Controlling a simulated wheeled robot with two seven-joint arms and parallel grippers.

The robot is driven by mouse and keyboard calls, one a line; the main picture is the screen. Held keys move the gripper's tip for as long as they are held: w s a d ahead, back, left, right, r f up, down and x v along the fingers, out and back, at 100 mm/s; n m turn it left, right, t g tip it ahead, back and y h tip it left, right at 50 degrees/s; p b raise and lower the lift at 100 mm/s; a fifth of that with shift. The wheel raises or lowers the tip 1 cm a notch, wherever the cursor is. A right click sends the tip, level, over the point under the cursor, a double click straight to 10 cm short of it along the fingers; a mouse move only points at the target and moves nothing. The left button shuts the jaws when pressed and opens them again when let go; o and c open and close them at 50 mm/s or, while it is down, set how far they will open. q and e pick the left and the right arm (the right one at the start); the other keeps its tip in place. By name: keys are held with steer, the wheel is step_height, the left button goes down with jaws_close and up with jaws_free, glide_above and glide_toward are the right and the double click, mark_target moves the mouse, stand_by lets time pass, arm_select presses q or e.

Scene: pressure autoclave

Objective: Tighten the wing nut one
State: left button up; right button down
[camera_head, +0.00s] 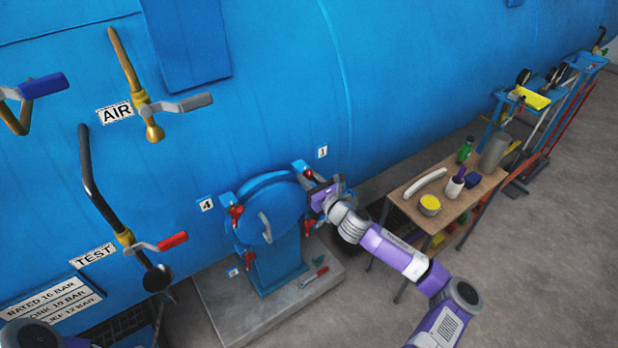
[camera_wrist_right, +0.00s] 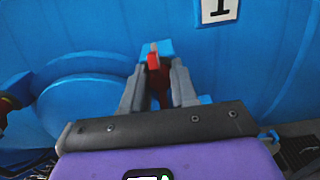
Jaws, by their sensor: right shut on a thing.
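Wing nut one (camera_head: 308,173) is red and sits on the upper right rim of the round blue hatch door (camera_head: 270,207), just below the label "1" (camera_head: 322,152). In the right wrist view the red wing nut (camera_wrist_right: 154,62) stands between the two grey fingers, with its bolt end showing above them. My right gripper (camera_head: 313,183) reaches it from the lower right and is shut on it; the fingers hide much of its lower part. The label "1" also shows in the wrist view (camera_wrist_right: 219,8). My left gripper is not in view.
Other red wing nuts sit on the hatch rim, one at the left (camera_head: 237,211) near label "4" (camera_head: 206,204). A wooden table (camera_head: 455,212) with bottles and tins stands at the right. Valve levers (camera_head: 182,104) stick out at the left. Floor is open at the lower right.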

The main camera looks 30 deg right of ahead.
stand_by(0.3)
steer(key=c, duration=1)
jaws_free()
steer(key=shift+o, duration=0.2)
steer(key=s, duration=0.7)
steer(key=shift+s+d+b, duration=0.3)
steer(key=shift+b, duration=0.05)
steer(key=shift+f, duration=0.1)
